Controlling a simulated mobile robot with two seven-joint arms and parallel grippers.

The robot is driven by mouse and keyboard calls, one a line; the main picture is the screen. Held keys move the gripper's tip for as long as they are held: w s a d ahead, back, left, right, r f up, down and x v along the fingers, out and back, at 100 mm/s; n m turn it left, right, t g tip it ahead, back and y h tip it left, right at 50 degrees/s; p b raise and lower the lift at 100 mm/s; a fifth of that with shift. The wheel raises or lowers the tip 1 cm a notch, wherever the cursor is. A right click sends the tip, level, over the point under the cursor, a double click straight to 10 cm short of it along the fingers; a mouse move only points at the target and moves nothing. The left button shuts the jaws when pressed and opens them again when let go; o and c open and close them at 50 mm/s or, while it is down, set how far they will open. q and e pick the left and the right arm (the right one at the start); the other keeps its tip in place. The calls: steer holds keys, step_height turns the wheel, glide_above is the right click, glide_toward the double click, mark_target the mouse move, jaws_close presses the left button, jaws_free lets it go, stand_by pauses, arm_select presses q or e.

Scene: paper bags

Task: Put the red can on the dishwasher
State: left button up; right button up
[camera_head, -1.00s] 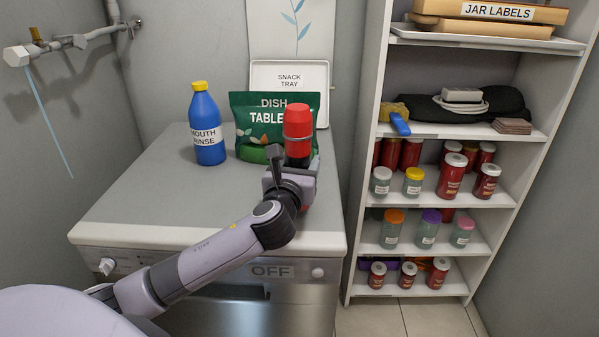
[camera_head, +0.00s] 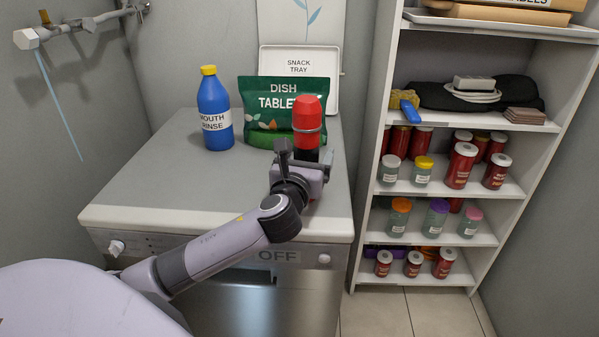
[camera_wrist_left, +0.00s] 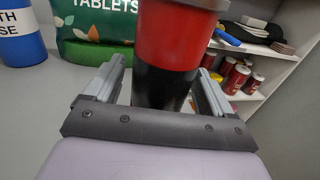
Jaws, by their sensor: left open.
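The red can (camera_head: 308,117), red above and dark below, is upright over the right part of the dishwasher (camera_head: 150,185) top, in front of the green dish tablets bag (camera_head: 262,98). My left gripper (camera_head: 303,160) is open around its lower part. In the left wrist view the can (camera_wrist_left: 175,45) stands between the two fingers (camera_wrist_left: 160,95), with a gap visible on the left side. The can's base is hidden by my gripper, so its contact with the dishwasher top is not visible. My right gripper is not in view.
A blue mouth rinse bottle (camera_head: 215,108) stands at the back left of the top. A white snack tray (camera_head: 334,90) leans behind the bag. A shelf unit (camera_head: 372,190) with several jars stands close on the right. The top's left and front areas are clear.

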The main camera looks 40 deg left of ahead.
arm_select(q)
steer(key=v, duration=1.1)
steer(key=shift+s, duration=0.1)
